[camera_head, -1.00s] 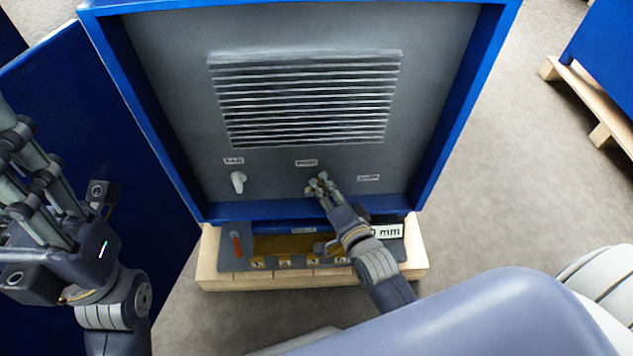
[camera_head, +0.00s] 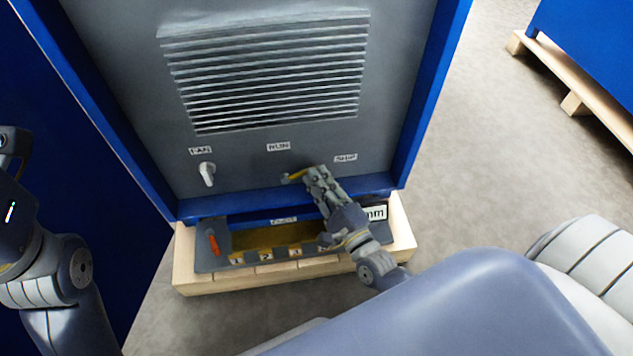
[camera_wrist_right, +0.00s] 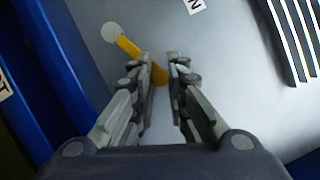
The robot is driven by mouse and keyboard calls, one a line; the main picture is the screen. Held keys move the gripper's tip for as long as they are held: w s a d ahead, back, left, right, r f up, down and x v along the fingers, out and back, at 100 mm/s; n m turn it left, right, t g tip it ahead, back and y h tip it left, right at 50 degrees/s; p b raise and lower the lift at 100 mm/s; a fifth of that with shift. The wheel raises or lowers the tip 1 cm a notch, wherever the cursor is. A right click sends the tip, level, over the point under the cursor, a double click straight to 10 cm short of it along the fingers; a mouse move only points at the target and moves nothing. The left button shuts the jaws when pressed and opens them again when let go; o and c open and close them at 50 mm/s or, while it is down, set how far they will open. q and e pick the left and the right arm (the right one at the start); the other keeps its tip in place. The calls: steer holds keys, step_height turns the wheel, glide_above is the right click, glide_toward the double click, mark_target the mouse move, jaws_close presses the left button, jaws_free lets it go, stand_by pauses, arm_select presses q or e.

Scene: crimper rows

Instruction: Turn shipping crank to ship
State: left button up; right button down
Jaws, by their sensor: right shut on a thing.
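The shipping crank (camera_head: 294,177) is a small yellow handle on the grey cabinet panel, between and below the RUN label (camera_head: 279,147) and the SHIP label (camera_head: 346,158). My right gripper (camera_head: 312,172) is at the crank and shut on it. In the right wrist view, the yellow crank (camera_wrist_right: 128,46) slants from a pale round end down to between the fingers (camera_wrist_right: 160,66). The fingers hide part of it in the head view. My left gripper (camera_head: 14,200) shows only in part at the left edge; its fingertips are out of frame.
A white knob (camera_head: 207,173) sits under the FAN label to the left. A slatted vent (camera_head: 265,75) is above. Blue cabinet edges (camera_head: 425,100) frame the panel. Below is a ledge with an orange-red handle (camera_head: 213,244) on a wooden pallet (camera_head: 230,283).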

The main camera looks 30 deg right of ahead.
steer(key=shift+f+m, duration=0.25)
steer(key=shift+m, duration=0.05)
stand_by(0.4)
steer(key=c, duration=1.6)
jaws_free()
steer(key=shift+o, duration=0.2)
steer(key=s+f, duration=0.1)
steer(key=s, duration=0.6)
steer(key=shift+s+d, duration=0.15)
steer(key=shift+d, duration=0.15)
steer(key=shift+f, duration=0.1)
